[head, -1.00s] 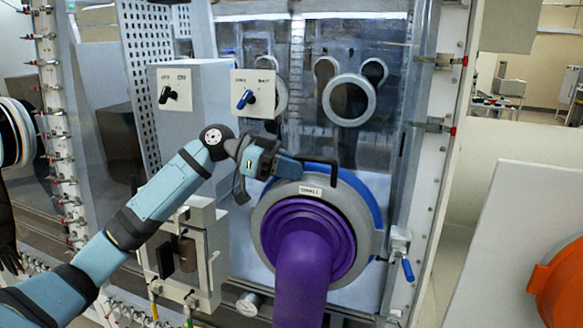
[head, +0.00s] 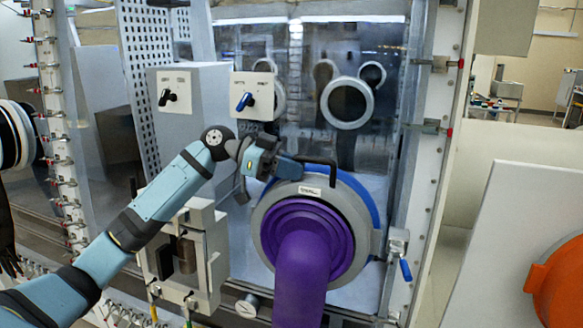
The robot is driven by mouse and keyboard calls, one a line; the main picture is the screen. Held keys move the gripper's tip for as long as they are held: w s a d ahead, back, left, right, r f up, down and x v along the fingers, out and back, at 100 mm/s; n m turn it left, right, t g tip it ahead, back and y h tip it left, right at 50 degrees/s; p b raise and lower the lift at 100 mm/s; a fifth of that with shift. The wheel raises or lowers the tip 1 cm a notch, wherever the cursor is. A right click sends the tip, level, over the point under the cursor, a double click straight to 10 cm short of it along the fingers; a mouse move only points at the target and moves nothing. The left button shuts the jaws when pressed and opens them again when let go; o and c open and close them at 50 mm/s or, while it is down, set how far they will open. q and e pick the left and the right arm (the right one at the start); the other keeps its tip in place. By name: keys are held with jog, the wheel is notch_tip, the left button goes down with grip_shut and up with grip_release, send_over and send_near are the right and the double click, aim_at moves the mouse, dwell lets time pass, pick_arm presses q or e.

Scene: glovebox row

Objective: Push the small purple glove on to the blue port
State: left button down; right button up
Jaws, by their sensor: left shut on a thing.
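The purple glove (head: 302,262) hangs toward me from a grey ring (head: 350,212) with a small white label on top. The ring sits at the blue port (head: 366,200), whose blue rim shows along the upper right edge. I cannot tell whether the ring is fully seated. My left gripper (head: 292,166) is at the top of the ring, shut on the black handle (head: 318,166) there. The fingertips are partly hidden against the handle. My right gripper is not in view.
A switch box with a blue knob (head: 245,101) is above left of the port. A blue-handled valve (head: 405,268) is close on the right. A white panel with an orange ring (head: 556,285) stands at the right. A latch box (head: 190,260) is at lower left.

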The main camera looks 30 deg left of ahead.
pick_arm(q)
jog(key=shift+w, duration=0.35)
dwell(0.4)
jog(key=shift+w+a+f+b, duration=0.1)
jog(key=shift+w+f+b, duration=0.05)
jog(key=shift+w+b, duration=0.15)
dwell(0.6)
jog(key=c, duration=1)
grip_release()
jog(key=shift+f, duration=0.1)
jog(key=shift+c, duration=0.2)
